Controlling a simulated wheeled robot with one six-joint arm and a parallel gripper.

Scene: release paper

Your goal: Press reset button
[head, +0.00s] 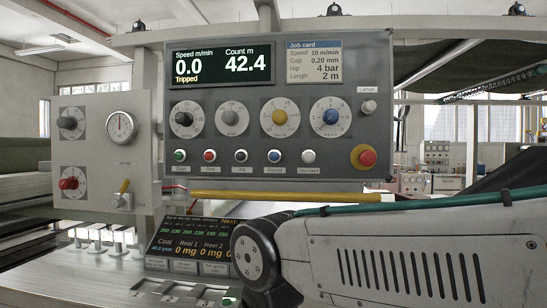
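The grey control panel (290,165) faces me in the head view. Its lower row has a green button (180,156), a red button (210,156), a black button (241,156), a blue button (274,156) and a white button (308,156). The small label under the blue button seems to read "Reset", though the print is tiny. Nothing covers this row. My arm reaches across the lower right, below the panel. My gripper is outside the view, so I cannot see its fingers or its distance from the button.
The display (222,65) reads 0.0 m/min, 42.4 m and "Tripped". A red emergency knob (367,158) on a yellow base sits right of the button row. Several dials (231,118) are above it. A yellow bar (285,196) runs just below the panel, above a lower screen (190,240).

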